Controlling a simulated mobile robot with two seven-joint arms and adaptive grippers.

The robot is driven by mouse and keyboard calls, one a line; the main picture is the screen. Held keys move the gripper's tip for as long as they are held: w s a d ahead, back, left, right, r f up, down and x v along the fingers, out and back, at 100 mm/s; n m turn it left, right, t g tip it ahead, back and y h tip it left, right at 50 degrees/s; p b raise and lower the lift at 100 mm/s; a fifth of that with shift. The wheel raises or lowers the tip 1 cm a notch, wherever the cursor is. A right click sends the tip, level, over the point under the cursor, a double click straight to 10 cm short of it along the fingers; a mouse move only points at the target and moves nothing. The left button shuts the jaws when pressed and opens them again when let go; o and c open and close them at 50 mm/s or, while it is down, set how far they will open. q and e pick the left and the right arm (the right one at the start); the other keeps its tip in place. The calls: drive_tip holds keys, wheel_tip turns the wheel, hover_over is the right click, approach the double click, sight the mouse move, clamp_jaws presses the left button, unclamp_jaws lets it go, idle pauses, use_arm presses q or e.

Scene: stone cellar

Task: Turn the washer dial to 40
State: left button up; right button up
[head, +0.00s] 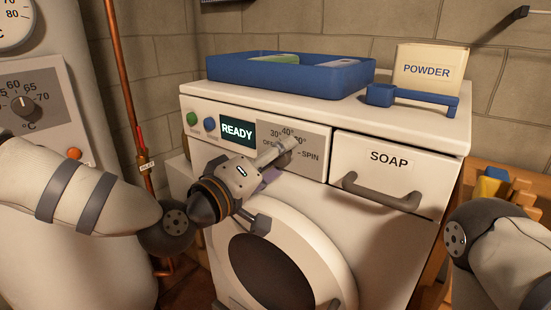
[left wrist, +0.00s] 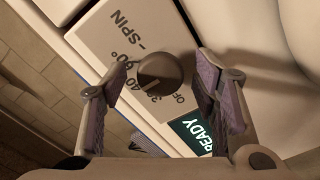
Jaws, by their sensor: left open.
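The white washer (head: 380,240) has a grey dial panel (head: 318,137) marked OFF, 30, 40, 60 and SPIN. A display (head: 237,132) beside it reads READY. The round dark dial (left wrist: 160,72) shows whole in the left wrist view; the left gripper mostly hides it in the head view. I cannot tell which mark its pointer faces. My left gripper (head: 279,163) is open in front of the panel. In the left wrist view its fingers (left wrist: 160,80) appear on either side of the dial, with visible gaps. My right gripper is out of view; only part of its arm shows.
A SOAP drawer with a handle (head: 382,192) is right of the panel. The round door (head: 275,268) is below. A blue tray (head: 290,75), a POWDER box (head: 430,68) and a blue scoop (head: 410,97) are on top. A boiler (head: 60,130) stands left.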

use_arm(q)
drive_tip(key=shift+s, duration=0.1)
drive_tip(key=v, duration=1.2)
drive_tip(key=s+f+m+g+y, duration=0.15)
drive_tip(key=s+f+g, duration=0.35)
drive_tip(key=f, duration=0.7)
drive_tip(key=s+f+n+g+y, duration=0.1)
drive_tip(key=s+f+g+y, duration=0.15)
drive_tip(key=s+f, duration=0.7)
drive_tip(key=s+a+f+m+g+y, duration=0.1)
drive_tip(key=s+a+f+g+y, duration=0.2)
drive_tip(key=s+a+f, duration=0.4)
drive_tip(key=s+a+f+m+g+y, duration=0.2)
drive_tip(key=s+a+f+g, duration=0.4)
drive_tip(key=s, duration=0.8)
wheel_tip(320, 180, down, 4)
drive_tip(key=shift+a+f+y, duration=0.2)
drive_tip(key=shift+a+y, duration=0.6)
drive_tip(key=shift+a, duration=0.3)
